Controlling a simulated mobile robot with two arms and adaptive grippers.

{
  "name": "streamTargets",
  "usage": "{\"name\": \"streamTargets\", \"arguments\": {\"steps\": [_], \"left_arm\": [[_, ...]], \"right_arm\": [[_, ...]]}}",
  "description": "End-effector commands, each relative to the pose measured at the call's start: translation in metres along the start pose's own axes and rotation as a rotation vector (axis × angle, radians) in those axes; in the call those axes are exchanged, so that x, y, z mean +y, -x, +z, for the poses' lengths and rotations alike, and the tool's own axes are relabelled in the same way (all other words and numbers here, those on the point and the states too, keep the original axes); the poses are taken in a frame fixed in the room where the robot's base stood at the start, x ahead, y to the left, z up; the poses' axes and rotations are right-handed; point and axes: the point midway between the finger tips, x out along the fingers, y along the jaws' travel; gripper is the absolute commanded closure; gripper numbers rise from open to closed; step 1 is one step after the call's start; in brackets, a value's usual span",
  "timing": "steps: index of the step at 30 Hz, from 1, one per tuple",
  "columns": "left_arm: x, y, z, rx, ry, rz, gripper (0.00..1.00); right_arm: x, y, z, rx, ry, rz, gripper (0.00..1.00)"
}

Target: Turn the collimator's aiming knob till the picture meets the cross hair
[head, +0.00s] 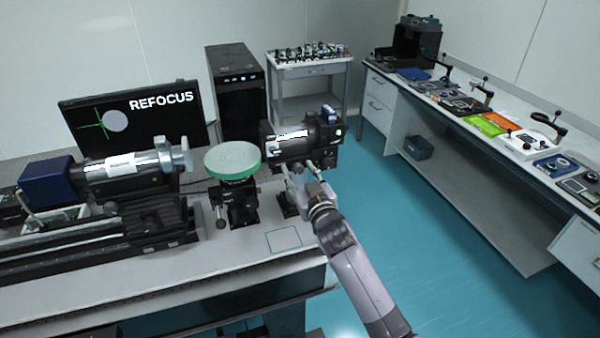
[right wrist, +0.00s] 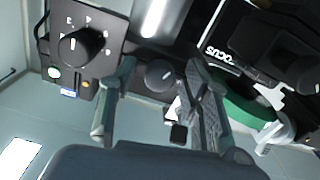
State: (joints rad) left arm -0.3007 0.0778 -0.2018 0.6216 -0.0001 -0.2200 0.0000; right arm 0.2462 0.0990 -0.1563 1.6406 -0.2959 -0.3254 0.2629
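The collimator (head: 292,146) is a dark cylinder with a boxy end and a green light, at the right end of the near table. The monitor (head: 80,142) shows the word REFOCUS, a green cross hair (head: 103,125) and a grey disc (head: 117,121) right of the cross hair's centre. My right gripper (head: 300,177) is at the collimator's underside. In the right wrist view, a round black knob (right wrist: 160,75) lies between the open fingers of the right gripper (right wrist: 160,72), with gaps on both sides. I cannot tell its depth to the fingertips. My left gripper is out of view.
A green-topped round stand (head: 232,160) is close left of the collimator. A lettered dial (right wrist: 82,46) is beside the gripper in the right wrist view. A bench (head: 470,130) with instruments runs along the right, beyond open floor (head: 420,250).

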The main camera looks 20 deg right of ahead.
Motion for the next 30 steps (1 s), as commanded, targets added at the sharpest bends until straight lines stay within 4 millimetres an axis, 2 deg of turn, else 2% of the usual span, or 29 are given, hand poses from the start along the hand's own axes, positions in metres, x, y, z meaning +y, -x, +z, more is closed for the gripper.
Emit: {"name": "streamTargets", "arguments": {"steps": [2,18,30], "left_arm": [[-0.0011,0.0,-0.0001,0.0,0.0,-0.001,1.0],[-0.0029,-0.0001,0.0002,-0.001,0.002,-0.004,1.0],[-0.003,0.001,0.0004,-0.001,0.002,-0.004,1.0]], "right_arm": [[0.0,0.0002,0.0001,0.0,0.0,0.0,0.64],[-0.0002,0.0004,0.0001,0.0,0.0,0.0,0.99],[0.0001,0.0003,-0.0001,0.0,0.06,0.0,1.0]]}}
